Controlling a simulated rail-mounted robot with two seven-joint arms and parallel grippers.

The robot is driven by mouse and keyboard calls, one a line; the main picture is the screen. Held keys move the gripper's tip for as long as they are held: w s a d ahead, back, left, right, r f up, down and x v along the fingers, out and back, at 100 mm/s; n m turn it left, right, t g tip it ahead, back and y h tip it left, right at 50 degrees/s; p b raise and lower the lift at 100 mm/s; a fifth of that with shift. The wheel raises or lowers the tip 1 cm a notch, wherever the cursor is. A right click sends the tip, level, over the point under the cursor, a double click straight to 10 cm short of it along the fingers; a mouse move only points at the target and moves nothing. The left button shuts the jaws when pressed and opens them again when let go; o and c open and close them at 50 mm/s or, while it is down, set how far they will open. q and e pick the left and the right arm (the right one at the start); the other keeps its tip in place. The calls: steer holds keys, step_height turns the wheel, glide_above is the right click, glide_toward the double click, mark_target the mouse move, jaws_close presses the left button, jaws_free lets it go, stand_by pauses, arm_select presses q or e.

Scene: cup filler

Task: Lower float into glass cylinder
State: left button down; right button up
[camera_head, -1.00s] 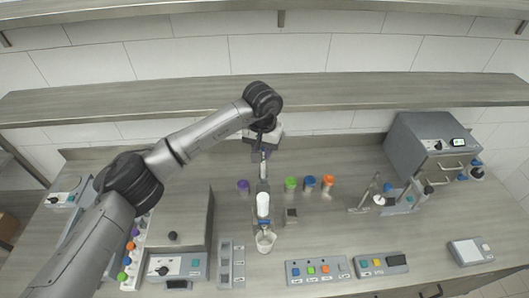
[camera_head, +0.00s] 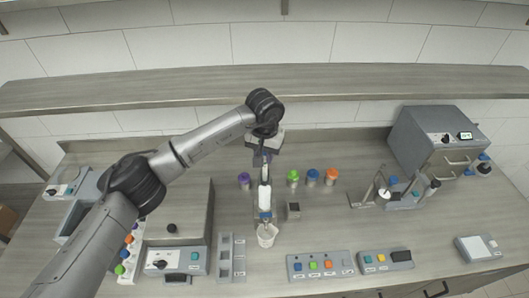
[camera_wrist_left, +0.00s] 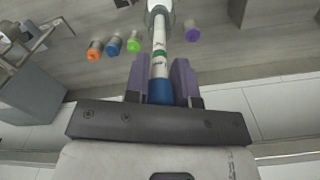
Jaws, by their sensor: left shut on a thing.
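My left gripper (camera_wrist_left: 160,88), with purple fingers, points down and is shut on the float (camera_wrist_left: 160,65), a slim white rod with green bands and a blue end between the fingers. In the head view my left gripper (camera_head: 264,155) is above a white upright cylinder-like body (camera_head: 264,198). In the left wrist view the far end of the float meets a pale, see-through round rim (camera_wrist_left: 158,8), which looks like the glass cylinder. How deep the float is in it I cannot tell. My right gripper is not in view.
A clear cup (camera_head: 267,236) stands just in front, below a blue part (camera_head: 265,216). A purple-capped jar (camera_head: 244,179) is to the left; green (camera_head: 293,177), blue and orange (camera_head: 331,175) ones are to the right. A button panel (camera_head: 322,265) lies at the front.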

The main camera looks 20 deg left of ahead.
mark_target(264, 171)
arm_select(q)
steer(key=shift+f+b, duration=1.6)
steer(key=shift+f, duration=0.8)
steer(key=shift+f+b, duration=0.9)
steer(key=shift+f, duration=0.45)
